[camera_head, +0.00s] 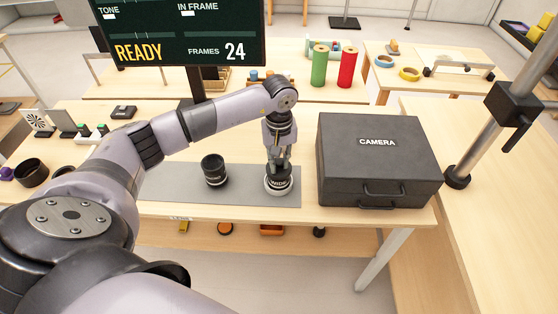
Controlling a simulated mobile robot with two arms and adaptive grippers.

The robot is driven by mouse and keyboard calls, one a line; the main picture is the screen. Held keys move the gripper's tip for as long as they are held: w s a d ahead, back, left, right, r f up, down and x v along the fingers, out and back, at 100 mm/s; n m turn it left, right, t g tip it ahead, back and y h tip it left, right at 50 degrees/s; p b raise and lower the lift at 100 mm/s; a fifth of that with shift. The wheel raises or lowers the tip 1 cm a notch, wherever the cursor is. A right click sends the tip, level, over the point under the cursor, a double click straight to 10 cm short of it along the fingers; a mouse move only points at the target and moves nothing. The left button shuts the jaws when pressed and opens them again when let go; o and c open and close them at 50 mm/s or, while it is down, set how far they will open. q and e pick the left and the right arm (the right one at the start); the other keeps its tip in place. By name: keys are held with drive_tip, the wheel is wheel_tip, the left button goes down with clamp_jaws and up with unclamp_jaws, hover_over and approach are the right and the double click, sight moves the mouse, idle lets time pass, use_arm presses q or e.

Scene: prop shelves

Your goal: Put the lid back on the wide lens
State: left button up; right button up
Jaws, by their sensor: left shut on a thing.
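The wide lens (278,187), dark with a pale band lettered WIDE, stands upright on the grey mat (249,190) near the table's front edge. My left gripper (279,162) points straight down over it, fingers shut on a small dark thing at the lens's top, which looks like the lid. The fingers hide most of it, and I cannot tell whether it rests on the lens or is just above it. My right gripper is not in view.
Another black lens (214,170) stands on the mat to the left. A black CAMERA case (378,150) stands close to the right of my gripper. A READY screen (180,35) rises behind my arm. Green (319,66) and red (347,67) rolls stand on the back table.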

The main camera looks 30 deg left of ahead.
use_arm(q)
drive_tip(key=shift+b, duration=0.3)
idle(0.6)
idle(0.5)
drive_tip(key=shift+f+b, duration=0.2)
drive_tip(key=shift+b, duration=0.45)
idle(0.6)
idle(0.4)
drive_tip(key=o, duration=1)
drive_tip(key=shift+o, duration=0.3)
drive_tip(key=o, duration=0.4)
drive_tip(key=shift+r, duration=0.1)
